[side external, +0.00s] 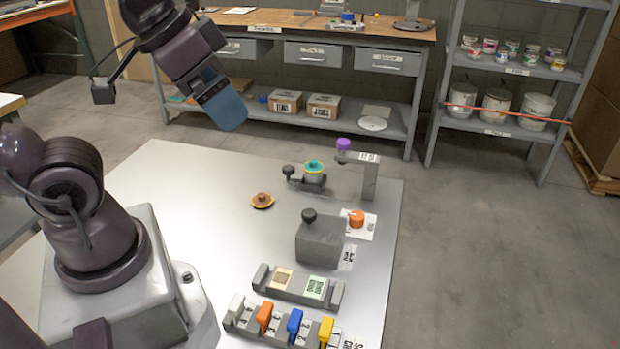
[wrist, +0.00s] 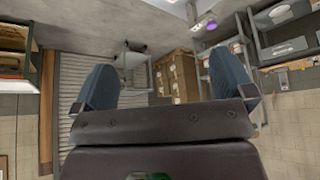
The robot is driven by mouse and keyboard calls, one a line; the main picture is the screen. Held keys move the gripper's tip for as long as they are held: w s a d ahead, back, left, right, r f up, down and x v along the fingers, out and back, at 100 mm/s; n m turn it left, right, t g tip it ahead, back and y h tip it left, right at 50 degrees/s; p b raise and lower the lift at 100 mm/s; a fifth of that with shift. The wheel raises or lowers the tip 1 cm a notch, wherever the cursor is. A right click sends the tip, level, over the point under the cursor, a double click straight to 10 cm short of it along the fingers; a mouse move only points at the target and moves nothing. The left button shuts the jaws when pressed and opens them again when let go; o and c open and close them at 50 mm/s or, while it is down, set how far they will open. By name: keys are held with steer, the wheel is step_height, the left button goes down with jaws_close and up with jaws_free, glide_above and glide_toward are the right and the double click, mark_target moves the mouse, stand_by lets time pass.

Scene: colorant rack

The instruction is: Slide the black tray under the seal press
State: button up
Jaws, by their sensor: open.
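The dark tray (side external: 313,187) sits on the light table, with a black ball knob (side external: 288,170) at its left. A pale can with a teal ring on top (side external: 314,167) stands on it. The seal press appears to be the grey post (side external: 370,183) with an arm reaching left and a purple knob (side external: 343,144). The tray is left of the post, and I cannot tell whether any of it lies under the arm. My gripper (side external: 232,120) is raised well above and left of the tray. In the wrist view its blue fingers (wrist: 120,88) are apart with nothing between them.
A grey box with a black knob (side external: 320,241) and an orange knob (side external: 356,218) stand in front of the press. A block with coloured levers (side external: 280,328) is at the front. The table's left side is clear.

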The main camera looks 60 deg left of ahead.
steer(key=shift+a+f, duration=0.15)
steer(key=shift+a, duration=0.05)
steer(key=c, duration=0.6)
steer(key=shift+w+a+f+n+g, duration=0.25)
steer(key=shift+w+a+f+g, duration=0.15)
steer(key=shift+f, duration=0.15)
steer(key=shift+w+a+f+n+g, duration=0.3)
steer(key=shift+a+f+g, duration=0.1)
steer(key=shift+f, duration=0.1)
steer(key=shift+c, duration=0.9)
steer(key=m+g, duration=0.3)
steer(key=g, duration=0.1)
glide_above(288, 167)
step_height(288, 167, down, 17)
step_height(288, 167, down, 13)
steer(key=shift+r, duration=0.2)
